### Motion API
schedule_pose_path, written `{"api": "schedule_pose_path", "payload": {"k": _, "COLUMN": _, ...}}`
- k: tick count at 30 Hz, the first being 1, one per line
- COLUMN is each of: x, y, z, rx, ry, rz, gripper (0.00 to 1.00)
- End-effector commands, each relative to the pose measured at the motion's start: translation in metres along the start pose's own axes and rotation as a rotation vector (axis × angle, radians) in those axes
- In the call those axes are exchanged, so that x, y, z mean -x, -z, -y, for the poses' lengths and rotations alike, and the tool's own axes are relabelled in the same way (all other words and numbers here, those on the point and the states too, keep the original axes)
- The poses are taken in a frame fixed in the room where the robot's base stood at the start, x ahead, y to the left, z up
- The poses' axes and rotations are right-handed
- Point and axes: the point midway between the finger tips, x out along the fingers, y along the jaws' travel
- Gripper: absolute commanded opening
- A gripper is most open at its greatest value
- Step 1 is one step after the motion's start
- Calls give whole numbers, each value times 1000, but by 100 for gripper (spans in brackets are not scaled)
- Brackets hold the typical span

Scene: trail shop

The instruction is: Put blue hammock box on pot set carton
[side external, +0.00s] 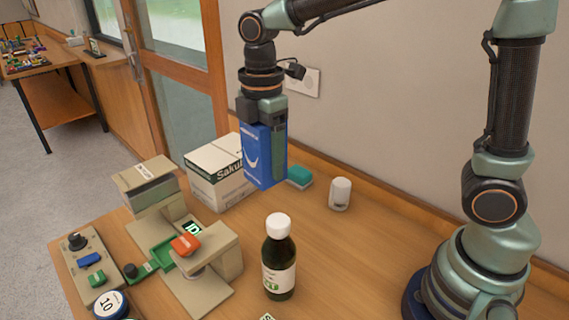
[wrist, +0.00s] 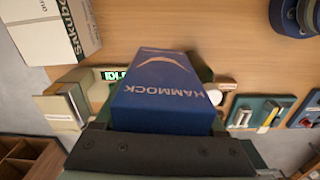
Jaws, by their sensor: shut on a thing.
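The blue hammock box (side external: 262,160) is upright in my gripper (side external: 266,128), held in the air above the table. The wrist view shows the hammock box (wrist: 160,95) with its white "HAMMOCK" lettering, and the dark gripper body at the bottom edge. My gripper is shut on the box. The pot set carton (side external: 217,185), the white carton with dark "Saku" lettering, stands on the table behind and left of the held box in the side view. The box overlaps its right edge there. The carton also shows at the upper left in the wrist view (wrist: 60,30).
A beige machine (side external: 215,262) with an orange part stands in front of the carton. A dark bottle with a white cap (side external: 279,270), a white cylinder (side external: 340,194) and a teal item (side external: 299,177) stand nearby. A control panel (side external: 85,265) is at the left. The wall runs behind.

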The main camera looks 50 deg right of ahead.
Motion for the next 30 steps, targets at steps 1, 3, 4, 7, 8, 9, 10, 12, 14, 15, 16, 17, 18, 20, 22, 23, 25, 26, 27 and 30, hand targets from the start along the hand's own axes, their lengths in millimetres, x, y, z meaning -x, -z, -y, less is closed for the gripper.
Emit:
{"api": "schedule_pose_path", "payload": {"k": 1, "x": 0, "y": -6, "z": 0, "rx": -61, "ry": 0, "rz": 0, "gripper": 0}}
{"api": "schedule_pose_path", "payload": {"k": 3, "x": -3, "y": -17, "z": 0, "rx": -181, "ry": 1, "rz": 0, "gripper": 0}}
{"api": "schedule_pose_path", "payload": {"k": 4, "x": -4, "y": -22, "z": 1, "rx": -243, "ry": 1, "rz": 1, "gripper": 0}}
{"api": "schedule_pose_path", "payload": {"k": 7, "x": -9, "y": -41, "z": 3, "rx": -470, "ry": 0, "rz": 0, "gripper": 0}}
{"api": "schedule_pose_path", "payload": {"k": 8, "x": -10, "y": -46, "z": 3, "rx": -539, "ry": 0, "rz": 0, "gripper": 0}}
{"api": "schedule_pose_path", "payload": {"k": 9, "x": -13, "y": -54, "z": 5, "rx": -634, "ry": 1, "rz": 1, "gripper": 0}}
{"api": "schedule_pose_path", "payload": {"k": 10, "x": -14, "y": -59, "z": 6, "rx": -703, "ry": 0, "rz": 0, "gripper": 0}}
{"api": "schedule_pose_path", "payload": {"k": 12, "x": -18, "y": -72, "z": 8, "rx": -863, "ry": 0, "rz": 0, "gripper": 0}}
{"api": "schedule_pose_path", "payload": {"k": 14, "x": -20, "y": -81, "z": 11, "rx": -993, "ry": 0, "rz": 0, "gripper": 0}}
{"api": "schedule_pose_path", "payload": {"k": 15, "x": -22, "y": -88, "z": 13, "rx": -1074, "ry": 0, "rz": 0, "gripper": 0}}
{"api": "schedule_pose_path", "payload": {"k": 16, "x": -24, "y": -92, "z": 14, "rx": -1129, "ry": 0, "rz": 0, "gripper": 0}}
{"api": "schedule_pose_path", "payload": {"k": 17, "x": -25, "y": -95, "z": 15, "rx": -1183, "ry": 0, "rz": 0, "gripper": 0}}
{"api": "schedule_pose_path", "payload": {"k": 18, "x": -26, "y": -100, "z": 17, "rx": -1247, "ry": 0, "rz": 0, "gripper": 0}}
{"api": "schedule_pose_path", "payload": {"k": 20, "x": -28, "y": -105, "z": 19, "rx": -1328, "ry": 0, "rz": 0, "gripper": 0}}
{"api": "schedule_pose_path", "payload": {"k": 22, "x": -30, "y": -110, "z": 21, "rx": -1401, "ry": 0, "rz": 0, "gripper": 0}}
{"api": "schedule_pose_path", "payload": {"k": 23, "x": -30, "y": -112, "z": 21, "rx": -1424, "ry": 0, "rz": 0, "gripper": 0}}
{"api": "schedule_pose_path", "payload": {"k": 25, "x": -31, "y": -113, "z": 22, "rx": -1464, "ry": -1, "rz": 0, "gripper": 0}}
{"api": "schedule_pose_path", "payload": {"k": 26, "x": -30, "y": -112, "z": 21, "rx": -1473, "ry": -1, "rz": 0, "gripper": 0}}
{"api": "schedule_pose_path", "payload": {"k": 27, "x": -29, "y": -108, "z": 20, "rx": -1481, "ry": -1, "rz": 0, "gripper": 0}}
{"api": "schedule_pose_path", "payload": {"k": 30, "x": -22, "y": -87, "z": 12, "rx": -1483, "ry": -2, "rz": -2, "gripper": 0}}
